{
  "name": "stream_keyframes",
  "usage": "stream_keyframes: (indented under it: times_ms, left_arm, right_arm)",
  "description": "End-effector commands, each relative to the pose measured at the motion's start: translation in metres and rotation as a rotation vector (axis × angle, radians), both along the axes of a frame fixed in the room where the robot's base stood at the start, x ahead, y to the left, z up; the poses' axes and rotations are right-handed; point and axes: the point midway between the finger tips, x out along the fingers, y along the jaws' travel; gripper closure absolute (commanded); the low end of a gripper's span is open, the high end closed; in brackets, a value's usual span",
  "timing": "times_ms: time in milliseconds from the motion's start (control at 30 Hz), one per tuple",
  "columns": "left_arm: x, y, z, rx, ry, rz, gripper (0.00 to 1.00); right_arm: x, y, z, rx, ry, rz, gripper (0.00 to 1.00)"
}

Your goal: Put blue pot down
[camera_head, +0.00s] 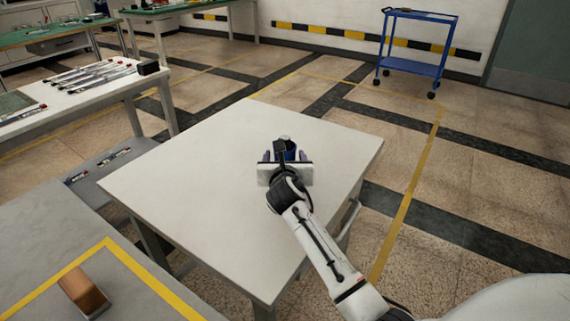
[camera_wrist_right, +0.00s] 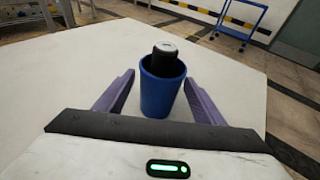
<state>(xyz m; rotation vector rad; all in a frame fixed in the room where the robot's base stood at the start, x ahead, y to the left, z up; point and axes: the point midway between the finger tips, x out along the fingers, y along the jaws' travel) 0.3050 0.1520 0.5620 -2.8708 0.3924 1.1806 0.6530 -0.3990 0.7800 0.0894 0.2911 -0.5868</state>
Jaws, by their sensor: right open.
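The blue pot (camera_wrist_right: 162,95) stands upright on the white table (camera_head: 190,165), with a dark, light-topped cylindrical object (camera_wrist_right: 166,58) inside it. In the head view the pot (camera_head: 290,152) is partly hidden behind my right gripper (camera_head: 285,158). My right gripper is open, and its two purple fingers (camera_wrist_right: 158,98) stand on either side of the pot, with a visible gap on each side in the right wrist view. My left gripper is not in view.
The white table around the pot is clear. A grey table with yellow tape and a copper-coloured block (camera_head: 83,294) is at the front left. A bench with tools (camera_head: 95,75) stands at the left. A blue cart (camera_head: 412,55) stands at the back right.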

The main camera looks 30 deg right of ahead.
Motion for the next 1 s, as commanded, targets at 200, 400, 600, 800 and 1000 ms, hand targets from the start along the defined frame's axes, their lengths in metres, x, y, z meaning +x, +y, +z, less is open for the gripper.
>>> stream_keyframes:
  times_ms: [200, 400, 600, 800, 1000]
  left_arm:
    - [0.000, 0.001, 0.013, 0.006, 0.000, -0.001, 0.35]
    - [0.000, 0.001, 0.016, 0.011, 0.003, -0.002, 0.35]
    - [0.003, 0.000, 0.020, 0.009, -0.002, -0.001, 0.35]
    - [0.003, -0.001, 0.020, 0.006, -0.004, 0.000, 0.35]
    - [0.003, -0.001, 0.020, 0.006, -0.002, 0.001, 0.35]
  right_arm:
    - [-0.038, 0.025, 0.015, 0.002, 0.001, 0.002, 0.37]
    - [-0.069, 0.047, 0.027, 0.002, 0.001, 0.002, 0.37]
    - [-0.085, 0.057, 0.032, 0.002, 0.000, 0.000, 0.37]
    - [-0.088, 0.059, 0.032, 0.003, 0.001, -0.001, 0.37]
    - [-0.087, 0.059, 0.032, 0.001, 0.000, 0.000, 0.37]
